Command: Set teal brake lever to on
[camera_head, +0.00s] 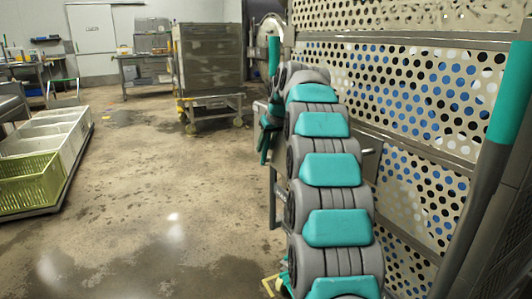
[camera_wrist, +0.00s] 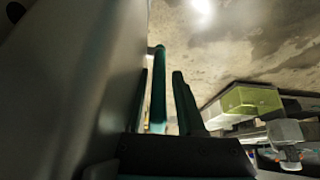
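A teal rod with a rounded end (camera_wrist: 158,88) shows in the wrist view, between the two fingers of my gripper (camera_wrist: 165,95). It looks like the brake lever, though I cannot tell its setting. The fingers are apart, with a gap between the rod and the right finger; whether the left finger touches it is unclear. In the head view my gripper (camera_head: 265,146) is small and dark teal, beyond my arm and beside the perforated metal cart. My arm hides much of the area around it, and I cannot pick out the lever there.
The perforated cart panels (camera_head: 405,95) fill the right side, close to my arm. Teal upright grips stand at the right (camera_head: 511,92) and behind my arm (camera_head: 273,52). A stacked trolley (camera_head: 208,58) stands behind. A green crate (camera_head: 30,181) is at left. The middle floor is clear.

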